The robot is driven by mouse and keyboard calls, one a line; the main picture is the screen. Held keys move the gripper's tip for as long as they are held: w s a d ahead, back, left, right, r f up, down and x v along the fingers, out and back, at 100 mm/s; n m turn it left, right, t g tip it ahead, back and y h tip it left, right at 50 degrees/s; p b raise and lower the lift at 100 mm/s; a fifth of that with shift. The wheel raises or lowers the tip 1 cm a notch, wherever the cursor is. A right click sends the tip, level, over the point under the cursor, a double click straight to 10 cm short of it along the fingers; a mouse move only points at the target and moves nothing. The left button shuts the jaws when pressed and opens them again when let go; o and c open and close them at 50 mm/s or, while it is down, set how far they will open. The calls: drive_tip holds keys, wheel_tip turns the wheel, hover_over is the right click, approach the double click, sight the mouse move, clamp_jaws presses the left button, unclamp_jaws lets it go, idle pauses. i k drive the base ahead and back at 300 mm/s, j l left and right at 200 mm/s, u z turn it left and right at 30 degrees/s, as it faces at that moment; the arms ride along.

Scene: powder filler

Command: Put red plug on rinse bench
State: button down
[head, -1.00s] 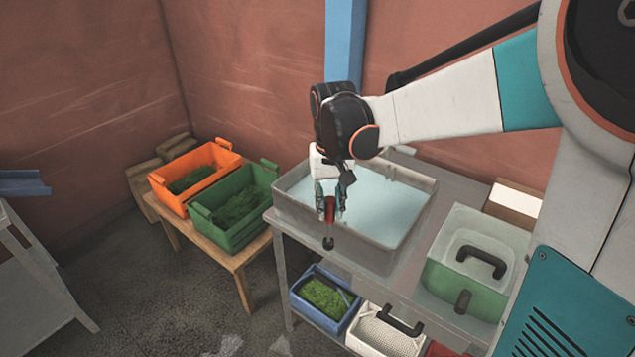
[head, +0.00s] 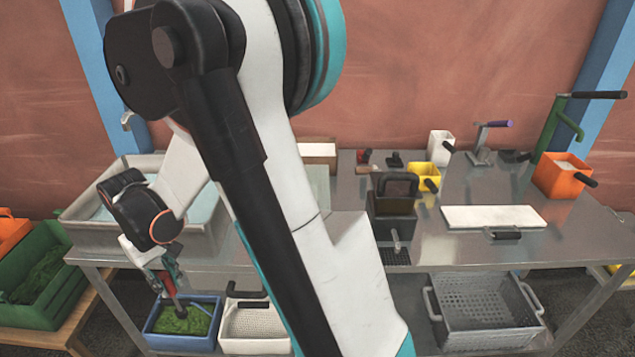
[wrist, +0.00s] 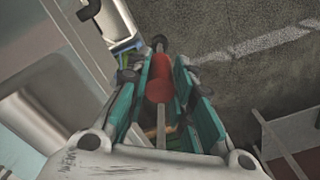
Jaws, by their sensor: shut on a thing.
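My gripper (head: 167,277) is shut on the red plug (head: 169,287), which has a red body and a dark knob at its lower end. The plug also shows between the teal fingers in the wrist view (wrist: 158,88), pointing away from the palm. My gripper hangs in front of the long steel bench (head: 440,245), near its front edge at the left end. A grey basin (head: 85,237) with pale liquid stands on that end. No label shows which surface is the rinse bench. My arm hides part of the bench.
A blue bin (head: 158,344) of green matter and a white basket (head: 250,345) sit below the gripper. Green (head: 50,310) and orange crates stand left. A dark box (head: 392,225), a white board (head: 492,217) and an orange container (head: 562,176) stand on the bench. Bare steel lies between them.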

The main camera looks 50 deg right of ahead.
sight(545, 232)
drive_tip(key=k+l+z, duration=0.1)
drive_tip(key=k+z, duration=0.3)
drive_tip(key=k+l+z, duration=0.2)
drive_tip(key=k+z, duration=0.15)
drive_tip(key=k, duration=0.15)
